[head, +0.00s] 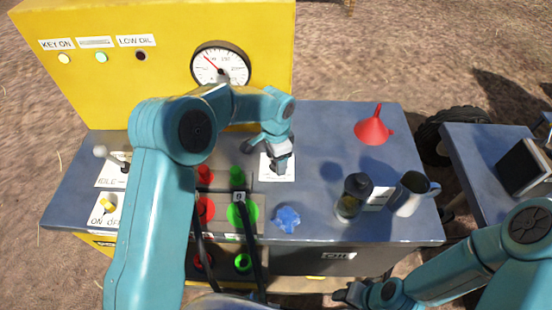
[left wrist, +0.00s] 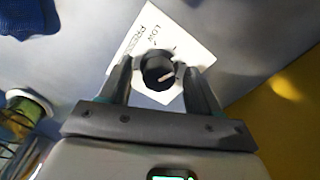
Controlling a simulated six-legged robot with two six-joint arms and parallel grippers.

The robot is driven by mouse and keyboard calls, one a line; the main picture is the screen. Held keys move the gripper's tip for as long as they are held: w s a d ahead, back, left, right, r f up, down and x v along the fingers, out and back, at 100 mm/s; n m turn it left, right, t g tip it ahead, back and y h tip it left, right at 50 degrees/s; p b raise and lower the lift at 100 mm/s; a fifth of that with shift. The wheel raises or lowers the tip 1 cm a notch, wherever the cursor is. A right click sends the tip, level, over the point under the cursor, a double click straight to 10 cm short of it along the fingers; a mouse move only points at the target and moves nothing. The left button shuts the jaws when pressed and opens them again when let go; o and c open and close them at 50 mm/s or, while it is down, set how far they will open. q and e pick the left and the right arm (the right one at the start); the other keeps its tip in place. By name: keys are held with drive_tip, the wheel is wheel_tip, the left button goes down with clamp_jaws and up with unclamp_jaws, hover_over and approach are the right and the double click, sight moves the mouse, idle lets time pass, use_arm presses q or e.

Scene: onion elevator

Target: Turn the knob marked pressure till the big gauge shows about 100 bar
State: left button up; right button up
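The pressure knob (left wrist: 158,70) is black with a pale pointer line. It sits on a white card (left wrist: 190,52) reading "LOW" and "PRES…", partly covered. My left gripper (left wrist: 157,66) has one finger on each side of the knob, with the tips against it. In the head view my left gripper (head: 278,165) is over the card and hides most of the knob. The big round gauge (head: 232,68) is on the yellow panel; its red needle points to the upper left, and its numbers are too small to read surely. My right gripper (head: 350,295) is low at the bottom edge.
A red funnel (head: 374,128), a dark jar (head: 352,197), a metal mug (head: 410,195) and a blue rag (head: 286,218) are on the grey top. Red and green couplings (head: 240,212) with black hoses lie left of the rag. A yellow switch (head: 107,206) is far left.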

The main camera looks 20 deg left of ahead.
use_arm(q)
wheel_tip(320, 180, up, 16)
drive_tip(key=shift+r+b, duration=0.15)
drive_tip(key=shift+b, duration=0.2)
idle(0.5)
